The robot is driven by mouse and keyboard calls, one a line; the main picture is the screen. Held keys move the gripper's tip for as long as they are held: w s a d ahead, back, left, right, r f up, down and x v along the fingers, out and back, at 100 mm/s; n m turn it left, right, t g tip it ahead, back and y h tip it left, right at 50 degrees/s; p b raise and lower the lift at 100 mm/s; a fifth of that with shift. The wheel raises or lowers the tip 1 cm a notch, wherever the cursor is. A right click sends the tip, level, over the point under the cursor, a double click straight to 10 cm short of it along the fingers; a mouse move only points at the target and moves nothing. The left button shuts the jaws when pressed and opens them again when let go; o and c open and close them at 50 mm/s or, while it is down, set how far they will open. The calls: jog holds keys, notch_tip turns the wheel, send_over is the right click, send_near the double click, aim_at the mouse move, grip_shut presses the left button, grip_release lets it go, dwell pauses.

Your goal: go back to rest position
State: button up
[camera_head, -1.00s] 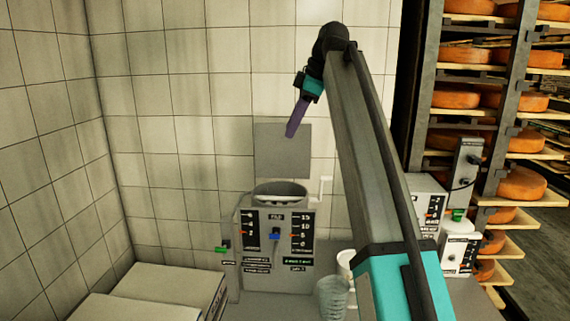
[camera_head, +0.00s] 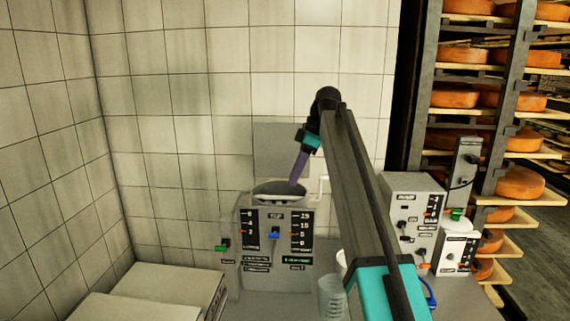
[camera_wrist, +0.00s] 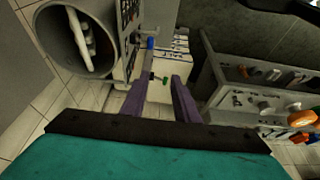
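My gripper (camera_head: 296,176) has purple fingers and hangs at the end of my arm, tilted down over the open round top of the grey machine. In the wrist view my gripper (camera_wrist: 158,90) shows two purple fingers spread apart, with nothing held between them. The fingertips appear close above the rim; the exact gap cannot be told.
A clear cup (camera_head: 332,297) stands right of the machine, partly behind my arm. Grey control boxes (camera_head: 412,205) stand further right, before a rack of orange cheese wheels (camera_head: 521,184). Pale boxes (camera_head: 175,284) lie at lower left. A tiled wall (camera_head: 190,120) closes the back; space above is free.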

jog(key=s+d+f+m+g, duration=0.1)
jog(key=s+f+g, duration=0.1)
jog(key=f, duration=1.3)
jog(key=s+d+f+g, duration=0.1)
jog(key=s+d+f, duration=0.1)
jog(key=f, duration=1.2)
jog(key=s+d+f+m+g, duration=0.1)
jog(key=s+f, duration=0.3)
jog(key=f, duration=0.3)
jog(key=s+d+f+m+h, duration=0.1)
jog(key=s+f, duration=0.3)
jog(key=f, duration=0.3)
jog(key=s+f+m+g, duration=0.1)
jog(key=s+f, duration=0.3)
jog(key=f, duration=0.4)
jog(key=s+d+f+m+g+h, duration=0.1)
jog(key=s+d+f+m+g, duration=0.2)
jog(key=s+f, duration=1.5)
jog(key=s+d+f+m, duration=0.2)
jog(key=s+m, duration=0.1)
jog(key=s, duration=0.4)
jog(key=s+d+f+m+t+h, duration=0.1)
jog(key=s+d+f+m, duration=0.1)
jog(key=s, duration=0.5)
jog(key=s+d+f+m+h, duration=0.1)
jog(key=s+f+m, duration=0.1)
jog(key=s+m, duration=0.3)
jog(key=shift+s+d+f+t, duration=0.25)
jog(key=shift+s+d+t, duration=0.15)
jog(key=shift+s, duration=0.8)
